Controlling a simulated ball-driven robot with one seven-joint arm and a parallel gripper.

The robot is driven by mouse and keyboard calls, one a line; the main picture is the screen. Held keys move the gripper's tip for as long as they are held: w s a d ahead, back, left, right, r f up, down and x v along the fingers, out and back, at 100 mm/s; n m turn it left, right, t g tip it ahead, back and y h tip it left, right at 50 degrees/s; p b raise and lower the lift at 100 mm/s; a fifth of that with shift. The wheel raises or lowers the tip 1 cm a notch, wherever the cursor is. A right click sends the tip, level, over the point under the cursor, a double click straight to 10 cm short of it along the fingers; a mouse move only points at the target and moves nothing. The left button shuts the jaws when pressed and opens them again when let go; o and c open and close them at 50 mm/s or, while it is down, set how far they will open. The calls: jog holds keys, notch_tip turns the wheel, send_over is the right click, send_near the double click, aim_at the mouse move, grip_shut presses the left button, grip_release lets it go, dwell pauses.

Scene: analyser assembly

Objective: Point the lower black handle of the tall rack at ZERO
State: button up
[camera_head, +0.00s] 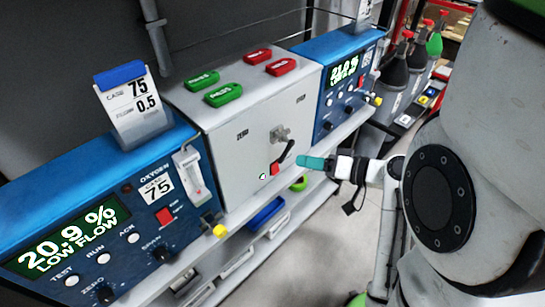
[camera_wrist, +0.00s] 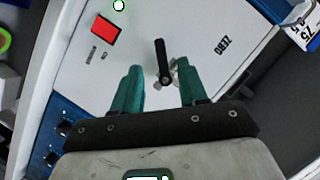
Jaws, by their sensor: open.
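The tall rack (camera_head: 235,150) is a pale grey cabinet between two blue analysers. One black handle (camera_head: 288,152) sits on a metal fitting on its front; in the head view it slants down towards a red square (camera_head: 275,169). In the wrist view the handle (camera_wrist: 161,60) points between the red square (camera_wrist: 105,30) and the inverted ZERO label (camera_wrist: 223,45). I cannot make out a second black handle. My gripper (camera_head: 310,162) has teal fingers and is in front of the panel. In the wrist view its open fingers (camera_wrist: 160,72) are on either side of the handle, with no clear contact.
A blue analyser reading 20.9 % (camera_head: 70,235) is at the left, another (camera_head: 345,62) at the right. Green and red tags (camera_head: 223,95) lie on the rack's top. A lower shelf (camera_head: 240,258) holds bins. Bottles (camera_head: 395,72) stand at the far right.

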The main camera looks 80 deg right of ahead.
aim_at(284, 158)
jog(key=p+x, duration=0.1)
jog(key=x, duration=0.9)
jog(key=shift+r, duration=0.1)
grip_shut()
